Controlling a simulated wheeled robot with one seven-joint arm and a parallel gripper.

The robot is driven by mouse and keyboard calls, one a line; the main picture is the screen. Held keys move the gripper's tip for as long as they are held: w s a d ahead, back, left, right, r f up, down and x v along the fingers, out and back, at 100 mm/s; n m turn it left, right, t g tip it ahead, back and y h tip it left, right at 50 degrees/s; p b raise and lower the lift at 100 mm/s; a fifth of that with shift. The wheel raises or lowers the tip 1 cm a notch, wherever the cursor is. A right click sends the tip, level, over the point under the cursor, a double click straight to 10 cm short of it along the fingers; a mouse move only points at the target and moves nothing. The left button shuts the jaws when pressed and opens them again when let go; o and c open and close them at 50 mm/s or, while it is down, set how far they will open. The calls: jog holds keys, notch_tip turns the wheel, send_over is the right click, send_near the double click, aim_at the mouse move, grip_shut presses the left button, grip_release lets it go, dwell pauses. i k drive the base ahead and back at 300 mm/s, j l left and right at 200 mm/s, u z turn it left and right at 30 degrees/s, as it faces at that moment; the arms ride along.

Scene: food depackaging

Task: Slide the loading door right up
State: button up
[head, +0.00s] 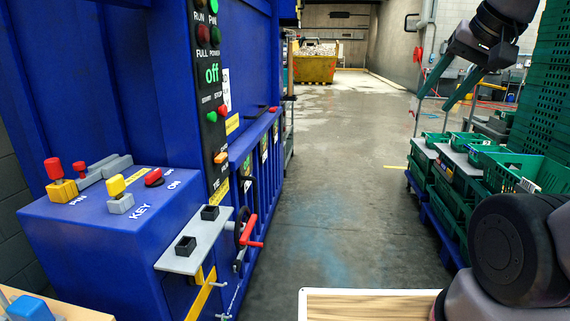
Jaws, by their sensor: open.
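A large blue baler-like machine fills the left side. Its front has a tall upper blue panel (247,60), which may be the loading door, and a ribbed lower blue section (262,150). A short dark handle with a red end (268,108) sits near the seam between them. I cannot tell exactly how far the door is raised. My gripper (435,102) is at the upper right, open and empty, its two long fingers pointing down and left. It is well apart from the machine, across the aisle.
A red-handled crank (248,242) sticks out. Green crates (520,170) line the right. The concrete aisle (345,170) is clear; a yellow skip (314,68) stands far back.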

aim_at(245, 26)
jog(key=i+l+u, duration=0.1)
jog(key=i+u, duration=0.15)
jog(key=i, duration=0.15)
jog(key=i+l+u, duration=0.55)
jog(key=i, duration=0.25)
jog(key=i+l+u, duration=0.2)
jog(key=i+l, duration=0.9)
